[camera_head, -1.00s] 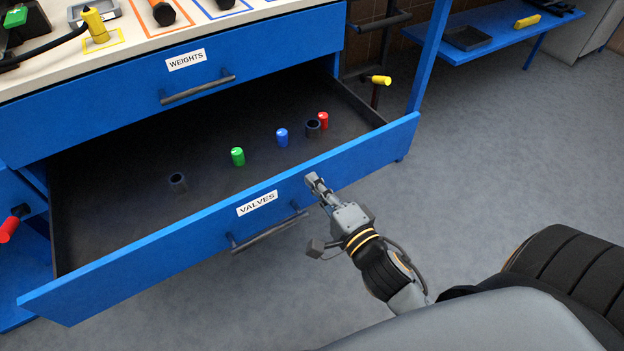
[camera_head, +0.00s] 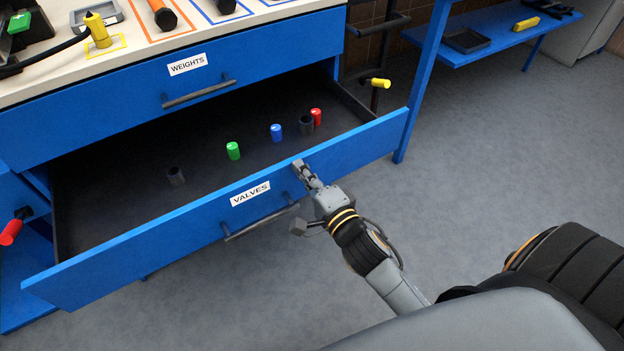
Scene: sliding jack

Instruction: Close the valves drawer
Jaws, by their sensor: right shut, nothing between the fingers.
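The blue valves drawer (camera_head: 125,257) is pulled out below the weights drawer. Its front carries a white VALVES label and a dark bar handle (camera_head: 262,221). My left gripper is not in view.
The closed weights drawer (camera_head: 110,105) sits above, under a worktop with tools. A yellow-handled tool (camera_head: 378,83) sticks out beside the table's right leg (camera_head: 422,85). A red-handled one (camera_head: 11,232) is at left. A blue shelf (camera_head: 490,38) stands behind.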

